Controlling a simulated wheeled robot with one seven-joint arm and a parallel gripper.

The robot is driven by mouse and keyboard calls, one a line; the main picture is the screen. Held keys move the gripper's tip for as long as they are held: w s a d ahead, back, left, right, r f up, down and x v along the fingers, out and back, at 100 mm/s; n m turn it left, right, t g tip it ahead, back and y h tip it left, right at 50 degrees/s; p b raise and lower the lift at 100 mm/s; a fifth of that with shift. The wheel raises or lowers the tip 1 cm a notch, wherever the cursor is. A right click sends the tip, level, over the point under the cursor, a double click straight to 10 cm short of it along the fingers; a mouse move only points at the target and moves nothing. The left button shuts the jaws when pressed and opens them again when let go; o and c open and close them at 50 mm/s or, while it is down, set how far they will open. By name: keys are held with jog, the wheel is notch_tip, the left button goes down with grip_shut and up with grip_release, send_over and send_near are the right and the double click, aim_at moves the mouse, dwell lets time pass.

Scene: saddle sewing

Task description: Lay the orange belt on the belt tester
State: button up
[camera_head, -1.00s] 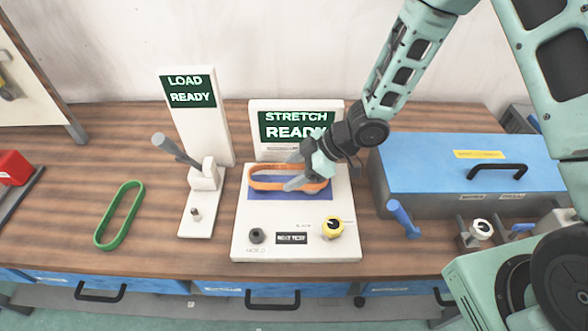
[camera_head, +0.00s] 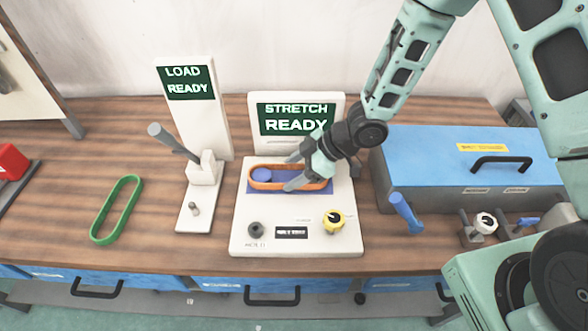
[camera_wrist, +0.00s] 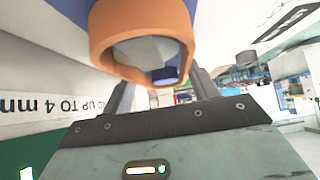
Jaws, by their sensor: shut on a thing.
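The orange belt (camera_head: 268,186) is a flat, long loop over the blue pad of the belt tester (camera_head: 278,214), the white box whose screen reads STRETCH READY. A round blue post (camera_head: 262,175) shows inside the belt's left end. My gripper (camera_head: 293,172) is shut on the belt toward its right side, one finger on the far side and one on the near side. In the wrist view the belt's end (camera_wrist: 103,45) curves close before the fingers. The belt's right end is partly hidden by my gripper, and whether the belt touches the pad is unclear.
A green belt (camera_head: 117,210) lies on the wooden bench at left. A white stand with a lever and LOAD READY screen (camera_head: 187,82) is left of the tester. A blue case (camera_head: 440,155) stands at right, with a blue-handled tool (camera_head: 405,212) before it.

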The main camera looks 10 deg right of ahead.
jog(key=shift+f, duration=0.4)
jog(key=o, duration=1.1)
jog(key=shift+r, duration=0.1)
jog(key=p+v, duration=0.1)
jog(key=v, duration=1.6)
jog(key=shift+d+r, duration=0.1)
jog(key=shift+d, duration=0.1)
